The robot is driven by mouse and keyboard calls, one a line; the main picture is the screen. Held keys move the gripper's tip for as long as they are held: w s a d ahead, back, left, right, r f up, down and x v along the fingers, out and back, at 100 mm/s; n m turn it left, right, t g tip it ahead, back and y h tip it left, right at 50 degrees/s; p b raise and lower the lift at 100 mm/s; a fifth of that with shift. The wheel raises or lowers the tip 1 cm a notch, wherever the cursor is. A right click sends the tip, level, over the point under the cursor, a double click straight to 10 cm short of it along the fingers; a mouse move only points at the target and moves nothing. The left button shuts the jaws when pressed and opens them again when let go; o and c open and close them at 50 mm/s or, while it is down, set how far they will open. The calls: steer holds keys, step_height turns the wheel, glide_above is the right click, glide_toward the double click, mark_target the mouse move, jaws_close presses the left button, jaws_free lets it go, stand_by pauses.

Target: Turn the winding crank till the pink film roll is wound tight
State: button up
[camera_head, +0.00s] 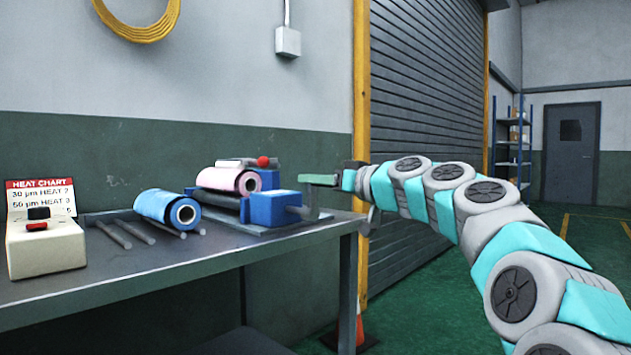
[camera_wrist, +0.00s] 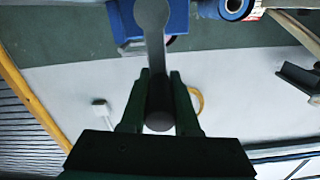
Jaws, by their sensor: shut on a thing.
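The pink film roll (camera_head: 228,179) lies on its side in a winder at the back right of the table. A blue housing (camera_head: 272,208) stands at its near right end and also shows in the wrist view (camera_wrist: 180,17). The grey winding crank (camera_head: 311,203) sticks out to the right of this housing. In the wrist view the crank arm (camera_wrist: 153,45) runs down between the fingers of my gripper (camera_wrist: 160,82). My gripper (camera_head: 322,179) is shut on the crank's handle. How tightly the pink film is wound cannot be told.
A blue film roll (camera_head: 160,206) lies on grey bars on the table (camera_head: 150,272). A cream control box (camera_head: 44,250) with a red button and a heat chart (camera_head: 40,196) stand at the left. An orange cone (camera_head: 359,330) stands by the table's right leg.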

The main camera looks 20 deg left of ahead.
jaws_close()
stand_by(0.9)
